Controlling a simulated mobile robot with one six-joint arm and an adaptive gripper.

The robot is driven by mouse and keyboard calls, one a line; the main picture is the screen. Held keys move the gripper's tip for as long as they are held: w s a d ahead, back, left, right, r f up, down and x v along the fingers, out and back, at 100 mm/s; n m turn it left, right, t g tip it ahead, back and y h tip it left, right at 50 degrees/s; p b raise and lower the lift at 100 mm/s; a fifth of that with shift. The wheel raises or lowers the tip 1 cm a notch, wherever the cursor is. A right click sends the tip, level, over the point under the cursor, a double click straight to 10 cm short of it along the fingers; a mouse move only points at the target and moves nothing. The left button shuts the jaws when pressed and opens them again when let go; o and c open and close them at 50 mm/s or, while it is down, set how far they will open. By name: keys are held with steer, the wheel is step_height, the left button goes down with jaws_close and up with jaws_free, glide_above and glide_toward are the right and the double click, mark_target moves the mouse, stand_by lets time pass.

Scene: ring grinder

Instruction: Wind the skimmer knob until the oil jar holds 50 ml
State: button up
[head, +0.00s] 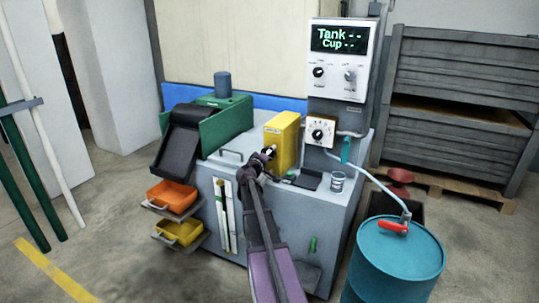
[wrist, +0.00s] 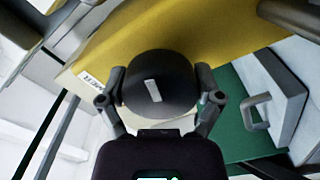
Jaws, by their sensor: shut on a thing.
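The skimmer is a yellow box (head: 284,140) on top of the grey machine tank. Its knob (wrist: 158,82) is round and black with a short white mark, and fills the middle of the wrist view. My gripper (wrist: 160,98) is shut on the knob, one finger on each side of its rim. In the head view my gripper (head: 265,160) reaches the front face of the yellow box and largely hides the knob. A small jar (head: 337,182), apparently the oil jar, stands at the tank's right front edge. Its oil level is too small to read.
A panel display (head: 340,39) reads "Tank --" and "Cup --". A white dial box (head: 320,131) sits beside the skimmer. A blue drum (head: 395,262) with a red-handled tap stands at right. Orange (head: 172,196) and yellow (head: 180,232) trays jut out at left.

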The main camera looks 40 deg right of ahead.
steer(key=shift+m, duration=2)
steer(key=o, duration=0.9)
steer(key=v, duration=1.2)
steer(key=shift+w, duration=0.1)
